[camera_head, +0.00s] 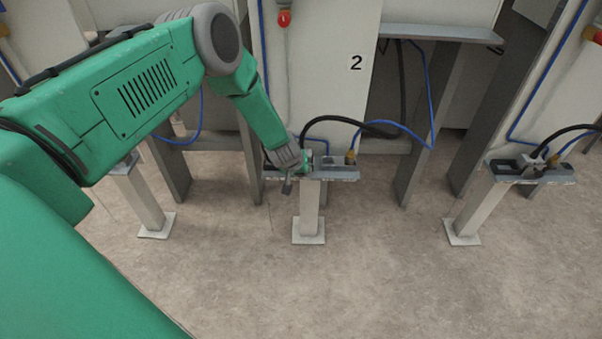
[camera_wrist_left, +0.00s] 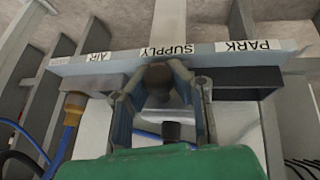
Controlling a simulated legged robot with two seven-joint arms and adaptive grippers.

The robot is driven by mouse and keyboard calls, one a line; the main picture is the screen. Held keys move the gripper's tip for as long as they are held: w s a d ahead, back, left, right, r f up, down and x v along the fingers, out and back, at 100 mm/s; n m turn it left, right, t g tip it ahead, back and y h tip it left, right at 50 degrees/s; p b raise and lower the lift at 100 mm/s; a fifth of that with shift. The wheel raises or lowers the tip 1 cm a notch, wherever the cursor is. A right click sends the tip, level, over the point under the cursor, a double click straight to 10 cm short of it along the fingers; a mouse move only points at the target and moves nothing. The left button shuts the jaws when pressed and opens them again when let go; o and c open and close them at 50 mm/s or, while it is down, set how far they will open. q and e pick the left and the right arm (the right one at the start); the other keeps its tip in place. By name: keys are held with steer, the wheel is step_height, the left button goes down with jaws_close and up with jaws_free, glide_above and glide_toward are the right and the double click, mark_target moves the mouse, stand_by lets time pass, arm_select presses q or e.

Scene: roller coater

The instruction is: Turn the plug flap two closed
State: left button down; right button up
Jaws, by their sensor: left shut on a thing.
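Post two (camera_head: 309,210) stands under the panel marked 2, with a grey bracket (camera_head: 338,174) on top. My left gripper (camera_head: 291,172) reaches down to the left part of this bracket. In the left wrist view, my left gripper (camera_wrist_left: 160,88) has its fingers on either side of a dark rounded part below the SUPPLY label (camera_wrist_left: 171,50). It is shut on this part, which I take to be the plug flap (camera_wrist_left: 159,75). A pale grey piece lies just below, between the fingers. The fingers partly hide the flap, and its angle is hard to tell. My right gripper is not in view.
The AIR label (camera_wrist_left: 99,57) and PARK label (camera_wrist_left: 249,46) flank SUPPLY. A similar post (camera_head: 473,210) stands at right. The floor in front is clear.

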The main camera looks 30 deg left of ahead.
arm_select(q)
steer(key=shift+w+a+r+g+h+b, duration=0.15)
steer(key=shift+w+a+g+h+b, duration=0.15)
steer(key=shift+g, duration=0.25)
steer(key=shift+w+a+r+g+h+b, duration=0.15)
steer(key=shift+g+h+b, duration=0.2)
steer(key=shift+g, duration=0.2)
steer(key=shift+w+d+r, duration=0.1)
steer(key=shift+w, duration=0.05)
steer(key=c, duration=1.4)
jaws_free()
steer(key=shift+o, duration=0.2)
steer(key=v, duration=1.1)
steer(key=shift+r, duration=0.3)
